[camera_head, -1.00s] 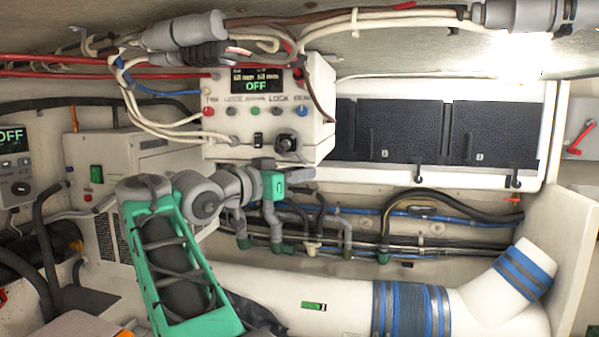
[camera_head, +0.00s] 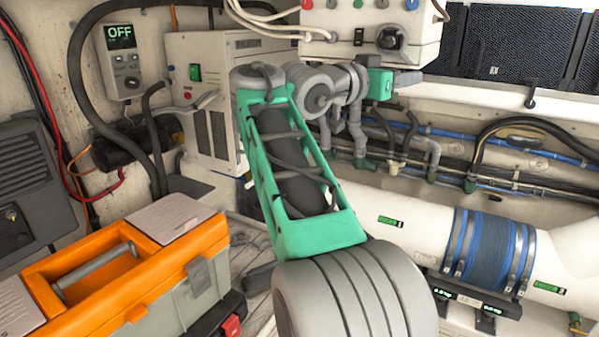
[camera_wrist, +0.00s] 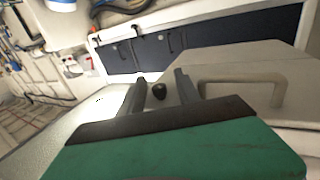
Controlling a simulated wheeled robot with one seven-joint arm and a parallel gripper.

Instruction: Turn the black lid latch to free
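I cannot tell for sure which part is the black lid latch. A black hook-shaped fitting (camera_head: 530,92) hangs below the dark panels, and similar fittings show in the wrist view (camera_wrist: 135,30). A black knob (camera_head: 390,38) is on the front of the white control box. My gripper (camera_head: 408,79) is just below that box, seen from behind and small. In the wrist view my gripper (camera_wrist: 157,86) has its two grey fingers apart.
The white control box (camera_head: 345,22) and its cables hang above my gripper. Pipes and hoses (camera_head: 440,155) run along the wall below it. A large white duct (camera_head: 350,205) lies lower. An orange toolbox (camera_head: 205,235) stands at the lower left, and a display (camera_head: 120,37) reads OFF.

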